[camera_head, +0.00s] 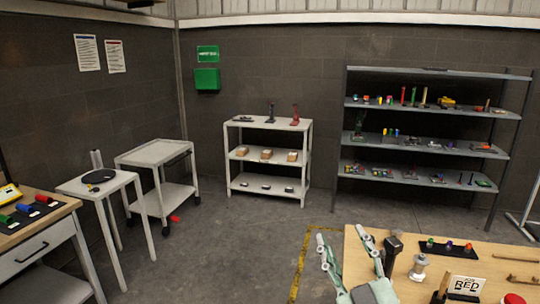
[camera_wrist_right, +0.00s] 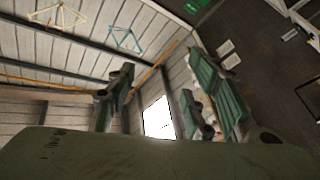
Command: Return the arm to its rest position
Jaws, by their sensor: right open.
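My right gripper (camera_head: 342,238) shows at the bottom of the head view, at the left end of a wooden workbench (camera_head: 420,292). Its pale green fingers are spread apart and point up and away from me. Nothing shows between them. In the right wrist view the open fingers of the right gripper (camera_wrist_right: 160,80) frame the ceiling and upper walls, with no object held. My left gripper is not in the head view.
On the workbench stand a dark upright tool (camera_head: 392,250), a grey cup-like part (camera_head: 419,266), a RED sign (camera_head: 466,285) and a red button (camera_head: 513,298). The floor at centre is clear.

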